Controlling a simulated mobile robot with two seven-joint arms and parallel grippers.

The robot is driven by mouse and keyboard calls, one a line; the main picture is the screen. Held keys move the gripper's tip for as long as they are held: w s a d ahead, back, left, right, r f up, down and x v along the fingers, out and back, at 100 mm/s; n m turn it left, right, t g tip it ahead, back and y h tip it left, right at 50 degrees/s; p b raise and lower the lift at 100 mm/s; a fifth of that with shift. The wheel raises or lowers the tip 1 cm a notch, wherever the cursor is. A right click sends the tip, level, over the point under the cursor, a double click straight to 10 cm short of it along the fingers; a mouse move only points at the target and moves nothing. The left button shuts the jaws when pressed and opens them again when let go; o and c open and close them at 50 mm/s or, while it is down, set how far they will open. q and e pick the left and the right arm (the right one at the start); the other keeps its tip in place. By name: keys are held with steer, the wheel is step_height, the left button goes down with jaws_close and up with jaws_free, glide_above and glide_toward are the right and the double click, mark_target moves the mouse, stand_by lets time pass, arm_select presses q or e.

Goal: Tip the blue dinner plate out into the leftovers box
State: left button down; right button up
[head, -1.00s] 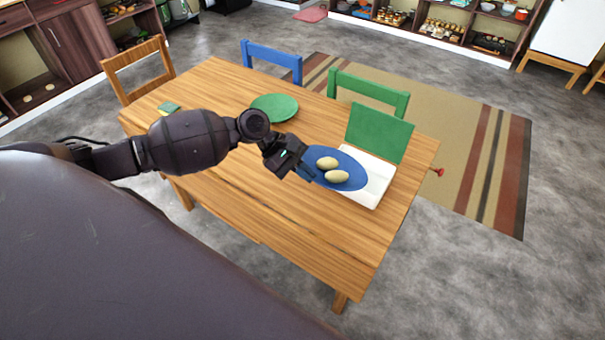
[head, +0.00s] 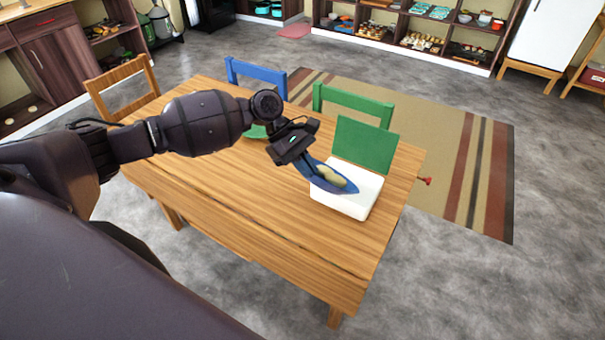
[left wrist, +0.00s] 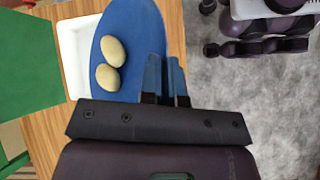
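The blue dinner plate (head: 342,184) is tilted over the leftovers box in the head view. It carries two pale potato-like items, seen as one (head: 331,176) in the head view and as two (left wrist: 110,64) in the left wrist view, where the plate (left wrist: 133,28) also shows. My left gripper (head: 301,160) is shut on the plate's near-left rim; its fingers (left wrist: 165,78) show in the left wrist view. The leftovers box (head: 350,200) is white with a raised green lid (head: 365,145), and stands below the plate, which hides part of its inside. My right gripper is not in view.
The wooden table (head: 240,190) is mostly clear at the front. A green plate (head: 256,131) lies behind my left arm. A green chair (head: 352,101) and a blue chair (head: 256,74) stand at the far side.

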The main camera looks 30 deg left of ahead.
arm_select(q)
steer(key=shift+w+d+r+g+b, duration=0.2)
steer(key=shift+w+r+g+b, duration=0.15)
steer(key=shift+w, duration=0.3)
steer(key=shift+w+d+r+n+b, duration=0.15)
steer(key=shift+w+r+n+b, duration=0.15)
steer(key=shift+w+b, duration=0.1)
steer(key=shift+w+d+r+g+y+b, duration=0.15)
steer(key=shift+w+r+g+y+b, duration=0.2)
steer(key=shift+w+g+b, duration=0.2)
steer(key=w+d+r+n+g+b, duration=0.1)
steer(key=w+g+b, duration=0.1)
steer(key=w, duration=0.2)
steer(key=w+d+r+n+g+y+b, duration=0.1)
steer(key=w+d+r+g+b, duration=0.1)
steer(key=w, duration=0.3)
steer(key=shift+w+r+n+g, duration=0.2)
steer(key=shift+w+n+g, duration=0.1)
steer(key=shift+g, duration=0.1)
